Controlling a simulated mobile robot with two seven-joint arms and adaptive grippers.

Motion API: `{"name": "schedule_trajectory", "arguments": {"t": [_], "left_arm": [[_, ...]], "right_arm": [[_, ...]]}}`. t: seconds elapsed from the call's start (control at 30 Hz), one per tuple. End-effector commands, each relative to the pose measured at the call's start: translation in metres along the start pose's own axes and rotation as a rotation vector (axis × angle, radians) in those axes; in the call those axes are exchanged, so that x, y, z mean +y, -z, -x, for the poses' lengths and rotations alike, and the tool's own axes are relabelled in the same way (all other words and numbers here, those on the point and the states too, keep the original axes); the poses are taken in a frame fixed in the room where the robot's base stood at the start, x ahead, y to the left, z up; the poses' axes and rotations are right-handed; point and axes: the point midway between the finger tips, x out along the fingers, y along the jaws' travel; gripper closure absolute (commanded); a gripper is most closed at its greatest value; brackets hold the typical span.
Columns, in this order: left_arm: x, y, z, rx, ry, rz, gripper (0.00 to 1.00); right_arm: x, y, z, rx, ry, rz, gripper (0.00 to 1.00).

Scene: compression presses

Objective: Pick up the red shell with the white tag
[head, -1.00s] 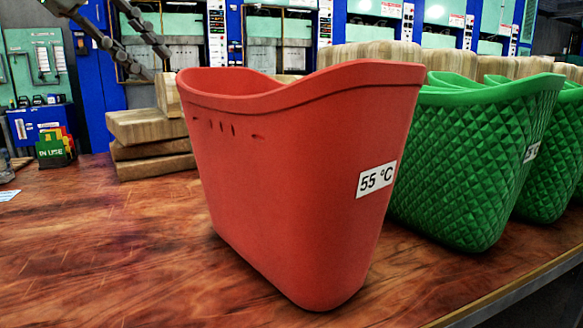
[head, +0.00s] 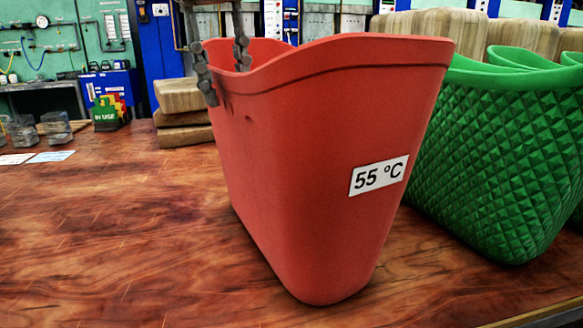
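The red shell (head: 310,170) stands upright on the wooden table in the middle of the head view. Its white tag (head: 378,176) reads "55 °C" and faces me on the right part of its front. My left gripper (head: 227,82) points down at the shell's left rim. One finger is outside the wall and the other reaches down inside the opening. The fingers are spread apart with the rim between them, and I cannot tell whether either touches it. My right gripper is not in view.
Green quilted shells (head: 490,150) stand close on the right. Wooden blocks (head: 183,115) are stacked behind on the left. The table's (head: 110,240) left front is clear.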

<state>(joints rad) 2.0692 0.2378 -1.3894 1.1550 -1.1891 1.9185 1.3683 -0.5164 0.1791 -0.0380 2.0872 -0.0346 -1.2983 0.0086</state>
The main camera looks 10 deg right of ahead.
Motion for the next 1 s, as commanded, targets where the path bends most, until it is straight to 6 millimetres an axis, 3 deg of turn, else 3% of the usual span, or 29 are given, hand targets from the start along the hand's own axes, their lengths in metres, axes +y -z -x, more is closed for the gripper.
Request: {"name": "schedule_trajectory", "arguments": {"t": [0.3, 0.6, 0.87, 1.0], "left_arm": [[0.001, 0.007, -0.044, 0.001, 0.001, -0.001, 0.71], [0.0, 0.007, -0.05, 0.0, 0.003, 0.0, 0.71], [0.0, 0.007, -0.05, 0.0, 0.003, 0.0, 1.0], [0.0, 0.007, -0.05, 0.0, 0.002, 0.0, 1.0]], "right_arm": [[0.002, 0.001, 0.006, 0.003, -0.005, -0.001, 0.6], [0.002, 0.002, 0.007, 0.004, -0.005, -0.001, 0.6], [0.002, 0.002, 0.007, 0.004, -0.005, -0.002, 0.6], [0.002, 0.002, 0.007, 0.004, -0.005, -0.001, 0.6]]}}
